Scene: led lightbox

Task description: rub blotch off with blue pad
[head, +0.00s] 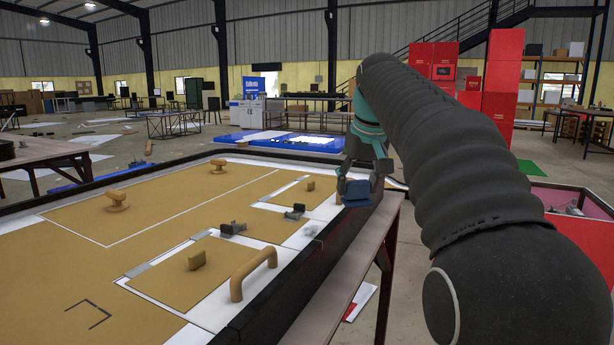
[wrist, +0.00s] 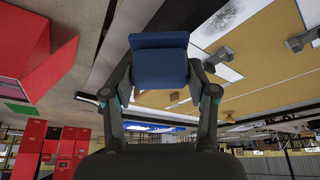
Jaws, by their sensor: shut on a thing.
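My gripper (head: 356,182) is shut on the blue pad (head: 354,194) and holds it by the board's right rim. In the wrist view the pad (wrist: 158,68) sits squarely between the two fingers. A grey, speckled blotch (wrist: 222,16) lies on a white strip of the board, at the top of the wrist view and apart from the pad. In the head view a faint grey blotch (head: 311,230) shows on the white strip, nearer the camera than the gripper. I cannot tell the exact gap between the pad and the rim.
The tan board (head: 165,235) carries a wooden arched handle (head: 252,273), wooden knobs (head: 117,202) and small grey metal latches (head: 232,228). A raised black rim (head: 300,270) borders it. A pink-red bin (head: 575,205) stands at the right. The space above the board is clear.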

